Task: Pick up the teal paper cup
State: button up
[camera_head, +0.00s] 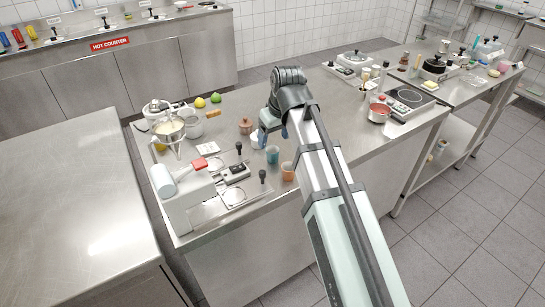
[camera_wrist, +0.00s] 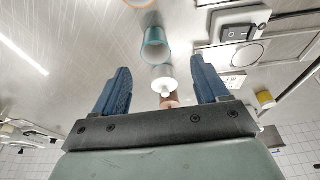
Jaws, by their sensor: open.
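The teal paper cup (camera_head: 272,155) stands on the steel counter (camera_head: 240,112), just in front of my gripper in the head view. It also shows in the wrist view (camera_wrist: 155,45), upper middle, beyond the blue fingertips and roughly between their lines. My gripper (camera_wrist: 160,80) is open, its blue fingers apart, with nothing held. In the head view my gripper (camera_head: 270,134) hangs above the counter, partly hidden by my arm. A small white object (camera_wrist: 162,82) shows between the fingers in the wrist view, close to the teal cup.
An orange-brown cup (camera_head: 287,171) stands close to the teal cup. A copper-coloured container (camera_head: 246,126) stands left of my gripper. A switch unit (camera_head: 235,172) and a white machine (camera_head: 185,195) stand to the left. The counter behind my gripper is mostly clear.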

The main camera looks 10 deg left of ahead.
aim_at(273, 149)
jog(key=shift+d+x, duration=0.2)
jog(key=shift+x, duration=3.55)
jog(key=shift+w, duration=0.2)
jog(key=c, duration=1.1)
jog(key=shift+r, duration=0.15)
jog(key=shift+c, duration=0.2)
